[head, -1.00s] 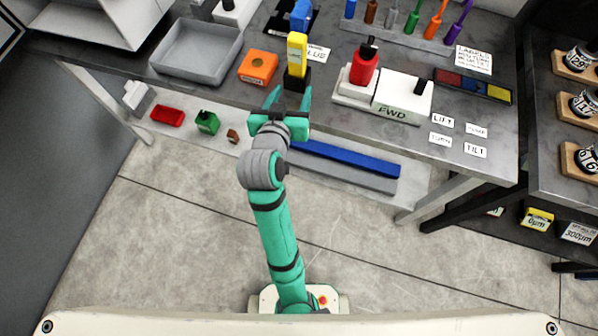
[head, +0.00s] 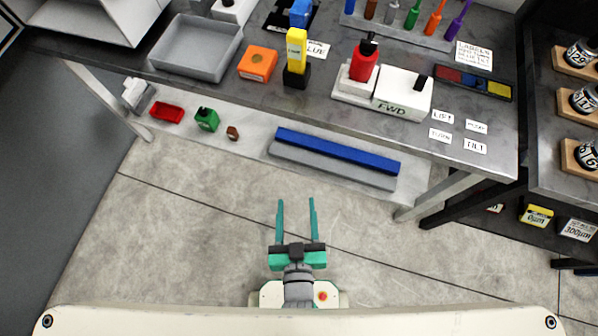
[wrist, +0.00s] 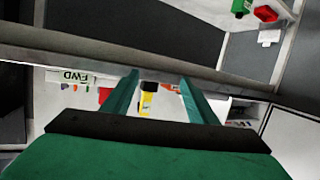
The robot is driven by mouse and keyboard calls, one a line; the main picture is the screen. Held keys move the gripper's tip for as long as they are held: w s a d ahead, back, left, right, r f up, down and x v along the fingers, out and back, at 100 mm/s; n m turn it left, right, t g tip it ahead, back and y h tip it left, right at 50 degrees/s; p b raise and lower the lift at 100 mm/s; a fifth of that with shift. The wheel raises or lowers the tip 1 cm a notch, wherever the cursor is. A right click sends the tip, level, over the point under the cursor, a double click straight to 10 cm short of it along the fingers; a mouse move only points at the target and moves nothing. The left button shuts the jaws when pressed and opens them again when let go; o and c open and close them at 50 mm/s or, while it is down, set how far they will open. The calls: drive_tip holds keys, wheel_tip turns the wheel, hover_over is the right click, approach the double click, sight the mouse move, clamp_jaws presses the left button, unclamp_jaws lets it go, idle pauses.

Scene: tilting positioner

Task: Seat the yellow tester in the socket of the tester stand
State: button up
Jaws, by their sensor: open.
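The yellow tester (head: 296,48) stands upright in the black tester stand (head: 296,76) near the front edge of the bench. How deep it sits in the socket I cannot tell. The tester also shows, small, between the fingers in the wrist view (wrist: 146,103). My gripper (head: 296,202) is open and empty, well back from the bench over the floor. Its two green fingers point toward the bench. Nothing touches the tester.
An orange block (head: 258,63) and a grey tray (head: 197,47) are left of the stand. A white FWD fixture (head: 403,93) with a red piece (head: 363,62) is to its right. A lower shelf holds a blue bar (head: 337,151). The floor before the bench is clear.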

drive_tip(key=s+r+m, duration=0.1)
drive_tip(key=s+r, duration=0.1)
drive_tip(key=s, duration=0.6)
drive_tip(key=shift+d+h, duration=0.3)
drive_tip(key=shift+d, duration=0.05)
drive_tip(key=shift+r, duration=0.1)
idle(0.6)
